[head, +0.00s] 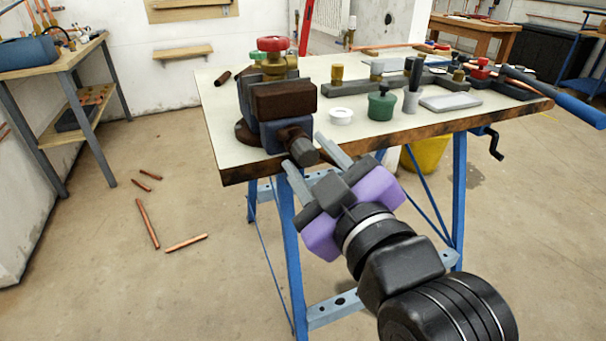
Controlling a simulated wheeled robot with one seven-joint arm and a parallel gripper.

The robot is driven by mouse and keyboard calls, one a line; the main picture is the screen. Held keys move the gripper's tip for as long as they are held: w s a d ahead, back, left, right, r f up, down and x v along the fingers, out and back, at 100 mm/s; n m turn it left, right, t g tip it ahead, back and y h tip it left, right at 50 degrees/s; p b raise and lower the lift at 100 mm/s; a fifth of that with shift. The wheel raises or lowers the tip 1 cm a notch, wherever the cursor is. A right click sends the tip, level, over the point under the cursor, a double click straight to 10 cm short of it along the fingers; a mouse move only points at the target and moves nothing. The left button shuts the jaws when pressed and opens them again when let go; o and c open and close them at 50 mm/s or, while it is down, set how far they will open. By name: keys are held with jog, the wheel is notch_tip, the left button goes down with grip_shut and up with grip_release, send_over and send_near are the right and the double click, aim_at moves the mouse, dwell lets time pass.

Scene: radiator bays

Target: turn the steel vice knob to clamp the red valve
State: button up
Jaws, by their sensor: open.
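The red valve (273,44), a red handwheel on a brass body, sits upright at the vice (283,97) near the left end of the workbench. A second, green handle shows just beside it. The vice has dark brown jaws on a blue-grey body. Its steel knob (302,149) sticks out at the front, past the bench edge. My gripper (312,160) is open, with its two grey fingers on either side of the knob. I cannot tell whether the fingers touch it. Whether the jaws press on the valve is hidden behind the front jaw.
The workbench top (384,138) also holds a white ring (341,116), a green pot (381,105), a grey cup (411,102) and a grey tray (450,102). A yellow bucket (425,158) stands beneath. Copper pipes (147,222) lie on the floor at left.

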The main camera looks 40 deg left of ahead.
jog(key=shift+f+n+b, duration=0.3)
jog(key=shift+n+b, duration=0.1)
jog(key=shift+n, duration=0.3)
jog(key=shift+r+n, duration=0.3)
jog(key=shift+n, duration=0.2)
jog(key=shift+a, duration=0.1)
grip_shut()
